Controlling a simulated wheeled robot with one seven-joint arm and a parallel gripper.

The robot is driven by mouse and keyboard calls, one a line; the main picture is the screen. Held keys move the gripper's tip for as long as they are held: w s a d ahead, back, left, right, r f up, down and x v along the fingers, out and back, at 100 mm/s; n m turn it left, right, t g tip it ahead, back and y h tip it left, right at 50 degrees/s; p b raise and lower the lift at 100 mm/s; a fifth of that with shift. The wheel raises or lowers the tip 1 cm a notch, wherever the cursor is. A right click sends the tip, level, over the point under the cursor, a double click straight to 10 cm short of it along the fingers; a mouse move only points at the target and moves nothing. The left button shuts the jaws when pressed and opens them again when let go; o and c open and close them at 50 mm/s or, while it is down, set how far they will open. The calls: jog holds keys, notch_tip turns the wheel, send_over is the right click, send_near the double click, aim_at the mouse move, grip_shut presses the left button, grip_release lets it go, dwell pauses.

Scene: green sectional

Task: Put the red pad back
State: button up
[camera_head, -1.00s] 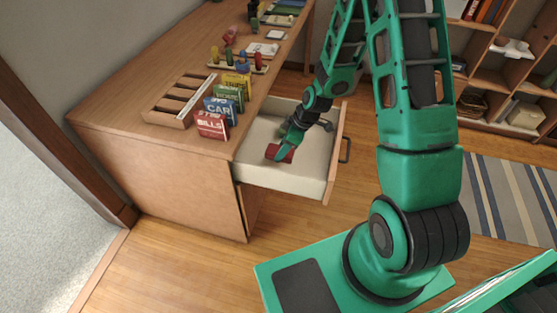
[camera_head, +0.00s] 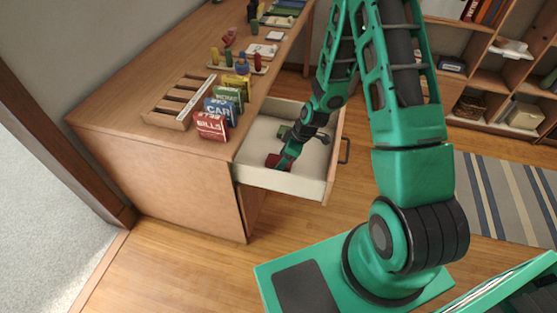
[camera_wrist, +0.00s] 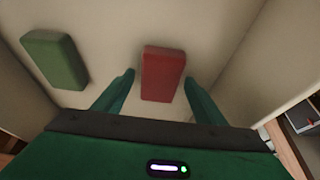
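The red pad (camera_wrist: 163,73) lies on the pale floor of the open drawer (camera_head: 258,178). In the head view the red pad (camera_head: 274,160) is partly hidden by my gripper (camera_head: 283,164). In the wrist view my gripper (camera_wrist: 159,78) is open, with one finger on each side of the pad's near part. A gap shows between the pad and each finger. A green pad (camera_wrist: 55,59) lies to the left, apart from the red one; in the head view it shows as a small patch (camera_head: 283,131) behind my gripper.
The drawer's front wall with its handle (camera_head: 345,150) stands to the right. On the desk (camera_head: 150,90) are a slotted wooden rack (camera_head: 178,103), the red BILLS box (camera_head: 210,125), the blue CAR box (camera_head: 220,110) and several small items. A striped rug (camera_head: 505,195) lies at right.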

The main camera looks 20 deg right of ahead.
jog(key=s+d+r+m+h, duration=0.15)
jog(key=s+d+r, duration=0.3)
jog(key=r, duration=0.55)
jog(key=s+d+r+m, duration=0.25)
jog(key=d+r, duration=0.35)
jog(key=r, duration=0.3)
jog(key=s+d+r+m+g, duration=0.1)
jog(key=s+r+m, duration=0.3)
jog(key=s, duration=0.4)
jog(key=s+d+r+m+g+h, duration=0.1)
jog(key=s+d+r+m, duration=0.1)
jog(key=s+r+m, duration=0.2)
jog(key=s+d+r+m+h, duration=0.1)
jog(key=s+r+m, duration=0.4)
jog(key=s, duration=0.7)
notch_tip(320, 180, up, 3)
jog(key=shift+d+f+g, duration=0.2)
jog(key=shift+d+g, duration=0.2)
jog(key=shift+d, duration=0.2)
